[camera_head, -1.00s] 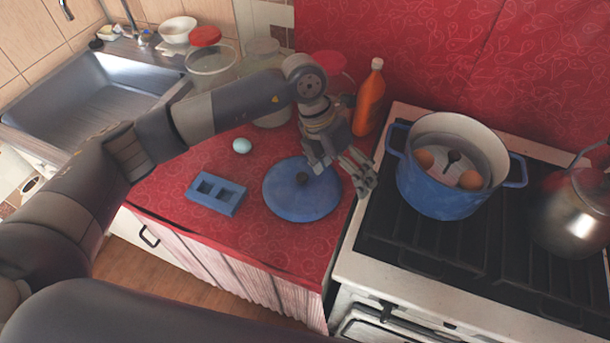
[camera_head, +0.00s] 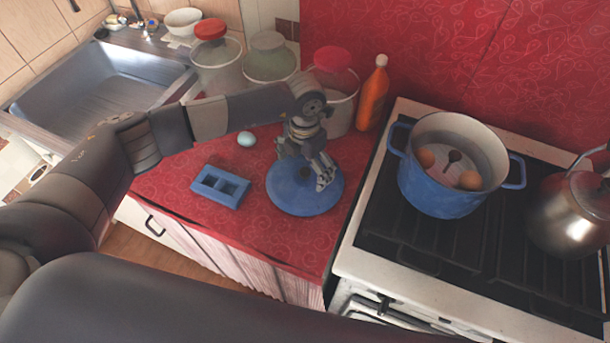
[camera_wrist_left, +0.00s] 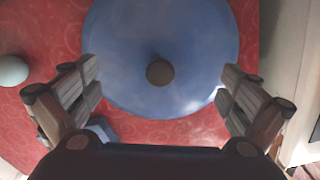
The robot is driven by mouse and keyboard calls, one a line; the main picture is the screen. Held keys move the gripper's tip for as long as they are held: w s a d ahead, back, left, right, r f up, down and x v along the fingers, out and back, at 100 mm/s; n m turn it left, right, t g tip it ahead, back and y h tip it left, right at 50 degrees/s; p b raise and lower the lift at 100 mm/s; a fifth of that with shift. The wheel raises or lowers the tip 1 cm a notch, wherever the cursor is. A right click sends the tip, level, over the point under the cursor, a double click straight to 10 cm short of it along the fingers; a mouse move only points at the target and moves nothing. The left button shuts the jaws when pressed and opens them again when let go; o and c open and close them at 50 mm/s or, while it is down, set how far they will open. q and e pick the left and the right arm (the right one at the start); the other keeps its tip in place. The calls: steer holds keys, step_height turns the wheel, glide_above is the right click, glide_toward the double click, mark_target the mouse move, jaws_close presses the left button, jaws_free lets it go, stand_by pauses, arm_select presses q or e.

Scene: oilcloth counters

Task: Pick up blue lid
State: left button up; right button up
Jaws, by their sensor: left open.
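In the left wrist view the fingers of my left gripper (camera_wrist_left: 158,88) are wide apart, one on each side of the knob. Nothing is between them at their tips that I can see held. My right gripper is not in view.
A blue pot (camera_head: 440,198) with eggs and a spoon-like thing stands on the stove (camera_head: 400,240). A kettle (camera_head: 572,215) is at its right. An egg (camera_head: 246,139) and the blue block (camera_head: 220,187) lie left of the lid. Jars and an orange bottle (camera_head: 373,95) stand behind.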

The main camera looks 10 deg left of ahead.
arm_select(q)
steer(key=shift+f, duration=0.95)
steer(key=shift+c, duration=0.6)
steer(key=c, duration=1.3)
steer(key=shift+s, duration=0.15)
jaws_close()
